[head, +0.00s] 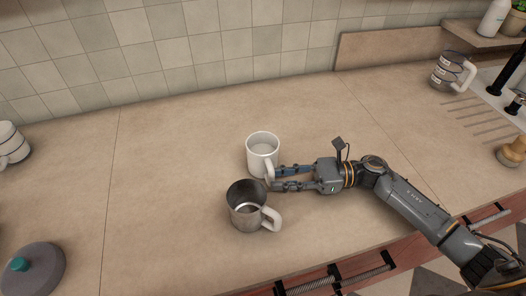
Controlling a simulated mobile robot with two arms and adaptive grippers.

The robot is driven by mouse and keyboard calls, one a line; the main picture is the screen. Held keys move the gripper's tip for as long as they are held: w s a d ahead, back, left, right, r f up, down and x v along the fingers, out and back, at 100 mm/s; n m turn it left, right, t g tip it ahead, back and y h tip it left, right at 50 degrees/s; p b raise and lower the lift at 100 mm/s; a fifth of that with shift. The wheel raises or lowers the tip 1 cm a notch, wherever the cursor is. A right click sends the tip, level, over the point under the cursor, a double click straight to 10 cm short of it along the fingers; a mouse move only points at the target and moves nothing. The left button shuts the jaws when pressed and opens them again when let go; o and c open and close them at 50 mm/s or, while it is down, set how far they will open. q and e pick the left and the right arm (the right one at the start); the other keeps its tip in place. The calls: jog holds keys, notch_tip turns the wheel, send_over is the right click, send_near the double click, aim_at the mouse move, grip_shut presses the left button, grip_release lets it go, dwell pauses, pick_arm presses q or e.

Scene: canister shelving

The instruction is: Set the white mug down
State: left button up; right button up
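The white mug (262,145) is upright near the middle of the counter, its handle toward the front. My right gripper (276,179) reaches in from the right, with its fingertips at the mug's handle and the handle between them. It looks shut on that handle, though the contact is small in view. The mug's base is at or very close to the counter; I cannot tell if there is a gap. My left gripper is not in view.
A metallic mug (246,207) with a pale handle stands just in front of the white mug, close to my lower finger. A striped mug (452,73) stands at the back right by the sink.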

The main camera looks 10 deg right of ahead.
jog(key=shift+w+a+p, duration=0.15)
jog(key=shift+a+p, duration=0.05)
jog(key=shift+a, duration=0.5)
jog(key=shift+w+a+p, duration=0.1)
jog(key=shift+a+p, duration=0.05)
jog(key=shift+a, duration=0.55)
jog(key=shift+d, duration=0.1)
grip_shut()
jog(key=shift+r, duration=0.1)
